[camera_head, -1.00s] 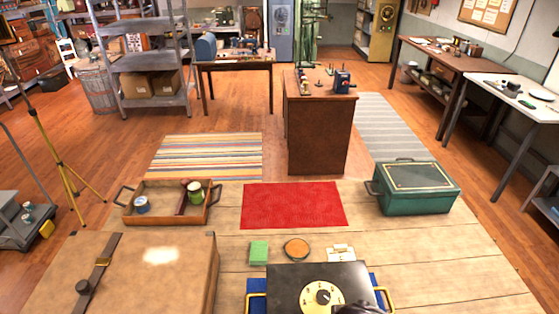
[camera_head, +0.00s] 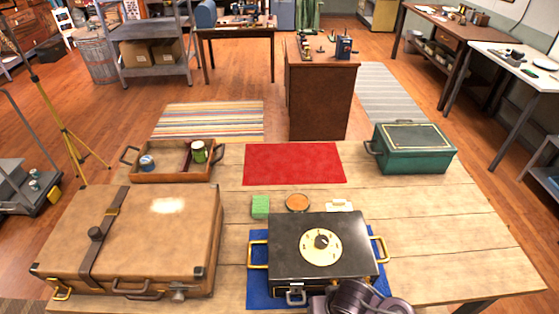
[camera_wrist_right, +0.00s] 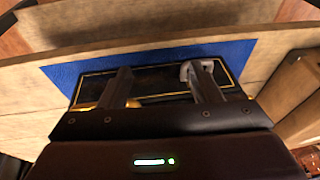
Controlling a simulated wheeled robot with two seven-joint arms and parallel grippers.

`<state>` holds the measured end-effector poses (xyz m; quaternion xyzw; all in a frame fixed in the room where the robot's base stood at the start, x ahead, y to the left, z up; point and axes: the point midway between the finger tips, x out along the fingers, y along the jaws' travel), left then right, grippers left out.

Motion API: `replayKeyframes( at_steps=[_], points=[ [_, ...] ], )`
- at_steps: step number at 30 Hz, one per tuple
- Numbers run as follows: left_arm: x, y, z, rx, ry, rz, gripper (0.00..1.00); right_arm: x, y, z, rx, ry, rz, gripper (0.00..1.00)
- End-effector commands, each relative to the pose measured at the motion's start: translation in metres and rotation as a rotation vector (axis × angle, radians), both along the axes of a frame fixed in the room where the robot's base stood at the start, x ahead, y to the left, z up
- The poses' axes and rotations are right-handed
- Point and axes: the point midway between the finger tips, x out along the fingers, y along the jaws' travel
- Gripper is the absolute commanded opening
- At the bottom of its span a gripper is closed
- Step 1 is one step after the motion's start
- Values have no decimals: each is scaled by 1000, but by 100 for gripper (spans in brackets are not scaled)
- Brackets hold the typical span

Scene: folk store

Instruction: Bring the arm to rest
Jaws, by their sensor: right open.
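My right arm's dark end shows at the bottom of the head view, just in front of a black case (camera_head: 290,262) with a round cream dial. The gripper's fingers are hidden there. In the right wrist view, my right gripper (camera_wrist_right: 163,85) is open, its two fingers well apart with nothing held between them. Beyond the fingers are the case's dark, gold-lined front (camera_wrist_right: 150,82) and a metal latch (camera_wrist_right: 186,68); I cannot tell whether they touch. My left gripper is not in view.
The case stands on a blue mat (camera_head: 257,291). A brown suitcase (camera_head: 150,235) lies left. Behind are a green sponge (camera_head: 260,207), a round orange-topped item (camera_head: 298,202), a red mat (camera_head: 293,164), a wooden tray (camera_head: 175,176) and a green box (camera_head: 412,150). The right tabletop (camera_head: 460,235) is clear.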

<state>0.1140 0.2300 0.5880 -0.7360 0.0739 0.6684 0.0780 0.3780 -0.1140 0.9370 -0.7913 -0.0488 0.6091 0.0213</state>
Motion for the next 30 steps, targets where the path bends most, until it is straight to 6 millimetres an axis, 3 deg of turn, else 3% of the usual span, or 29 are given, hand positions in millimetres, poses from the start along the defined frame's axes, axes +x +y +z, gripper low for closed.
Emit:
replayKeyframes(
  at_steps=[1, 5, 8, 10, 14, 18, 21, 24, 27, 30],
  points=[
    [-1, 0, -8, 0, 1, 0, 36, -2, -1, -24, 12, 22, 0, 58],
    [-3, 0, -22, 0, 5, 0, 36, -9, -4, -82, 46, 62, 7, 58],
    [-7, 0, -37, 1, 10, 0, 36, -21, -10, -144, 75, 94, 10, 58],
    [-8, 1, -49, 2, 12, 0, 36, -35, -18, -195, 88, 113, 11, 58],
    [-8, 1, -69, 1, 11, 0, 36, -74, -38, -285, 85, 130, 17, 58],
    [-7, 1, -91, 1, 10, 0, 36, -133, -64, -370, 38, 138, 39, 58],
    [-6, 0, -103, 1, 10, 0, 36, -180, -83, -416, -15, 144, 70, 58],
    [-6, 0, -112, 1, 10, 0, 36, -221, -98, -445, -66, 150, 109, 58],
    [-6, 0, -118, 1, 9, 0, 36, -250, -109, -461, -105, 154, 144, 58],
    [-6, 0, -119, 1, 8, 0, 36, -265, -114, -467, -125, 157, 164, 58]
  ],
)
